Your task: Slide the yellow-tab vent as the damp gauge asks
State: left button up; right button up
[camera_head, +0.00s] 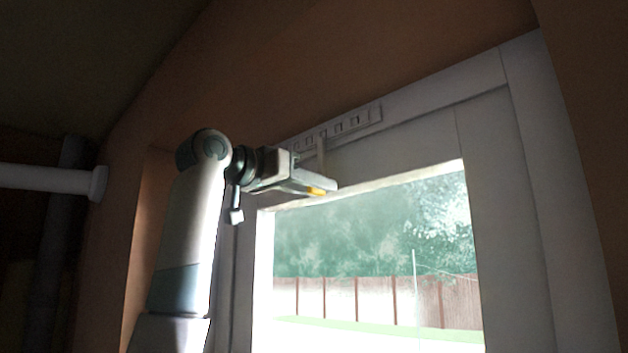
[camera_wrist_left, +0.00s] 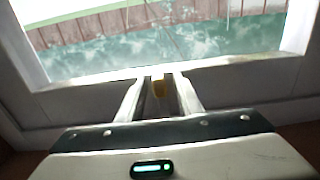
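The vent (camera_head: 350,124) is a pale strip with several dark slots on the top of the window frame in the head view. A yellow tab (camera_head: 316,191) shows at the tips of my left gripper (camera_head: 322,183), by the window's upper left corner. In the left wrist view the yellow tab (camera_wrist_left: 158,88) lies between the two pale fingers of my left gripper (camera_wrist_left: 159,82). The fingers stand apart with narrow gaps beside the tab; I see no clear grip on it. I cannot make out a damp gauge. My right gripper is out of view.
The white window frame (camera_head: 520,200) surrounds bright glass, with a fence and trees outside. Brown wall (camera_head: 330,60) lies above it. A white pipe (camera_head: 50,179) juts in at the far left. The room in front of the glass right of my gripper looks clear.

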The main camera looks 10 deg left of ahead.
pick_arm(q)
grip_shut()
jog(key=shift+s+d, duration=0.15)
jog(key=shift+d, duration=0.05)
jog(key=shift+s+d+b, duration=0.25)
jog(key=shift+d+b, duration=0.2)
jog(key=shift+b, duration=0.1)
grip_release()
jog(key=shift+s+d, duration=0.15)
